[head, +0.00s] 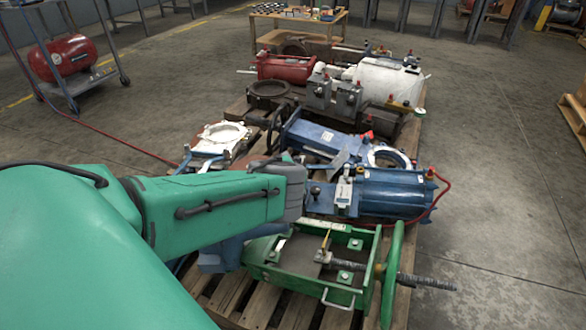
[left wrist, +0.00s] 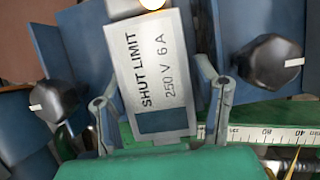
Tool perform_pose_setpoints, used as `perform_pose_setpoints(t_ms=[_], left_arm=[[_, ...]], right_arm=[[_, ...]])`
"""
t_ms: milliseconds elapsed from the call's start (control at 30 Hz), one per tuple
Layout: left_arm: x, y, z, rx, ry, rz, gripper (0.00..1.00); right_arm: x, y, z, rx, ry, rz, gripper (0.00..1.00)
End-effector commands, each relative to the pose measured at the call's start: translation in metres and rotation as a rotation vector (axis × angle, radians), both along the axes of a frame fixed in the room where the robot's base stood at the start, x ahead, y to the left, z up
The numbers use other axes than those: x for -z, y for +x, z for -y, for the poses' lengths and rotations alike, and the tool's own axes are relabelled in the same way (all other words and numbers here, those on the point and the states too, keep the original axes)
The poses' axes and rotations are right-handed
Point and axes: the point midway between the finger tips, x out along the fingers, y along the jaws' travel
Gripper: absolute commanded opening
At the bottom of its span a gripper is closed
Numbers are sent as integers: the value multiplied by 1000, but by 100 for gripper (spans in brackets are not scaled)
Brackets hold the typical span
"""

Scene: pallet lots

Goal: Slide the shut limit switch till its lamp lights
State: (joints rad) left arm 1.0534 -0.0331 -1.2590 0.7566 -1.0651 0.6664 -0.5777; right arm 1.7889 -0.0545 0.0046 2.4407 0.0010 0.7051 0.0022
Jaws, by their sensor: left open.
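In the left wrist view the shut limit switch (left wrist: 152,75) is a grey-blue box with a pale label reading "SHUT LIMIT 250 V 6 A". A round lamp (left wrist: 155,4), cut by the top edge, shows bright white with an orange rim and looks lit. My left gripper (left wrist: 162,95) is open, one finger on each side of the switch's lower part; contact is unclear. Dark knobs (left wrist: 276,63) sit on blue brackets either side. A millimetre scale (left wrist: 270,134) runs below on green metal. In the head view my wrist covers the gripper. My right gripper is out of view.
In the head view a green frame with a handwheel (head: 392,275) stands on the wooden pallet (head: 240,295). A blue cylinder (head: 395,195) lies close behind, with a red hose. More valves crowd the pallet behind.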

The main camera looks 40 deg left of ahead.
Motion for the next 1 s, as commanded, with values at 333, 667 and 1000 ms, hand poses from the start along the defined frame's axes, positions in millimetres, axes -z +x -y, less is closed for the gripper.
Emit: perform_pose_setpoints(t_ms=[333,667,1000], left_arm=[[1,0,-1,-1,0,0,38],[1,0,-2,-2,1,2,0],[0,0,-1,1,-2,1,55]], right_arm=[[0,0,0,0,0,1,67],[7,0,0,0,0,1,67],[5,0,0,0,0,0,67]])
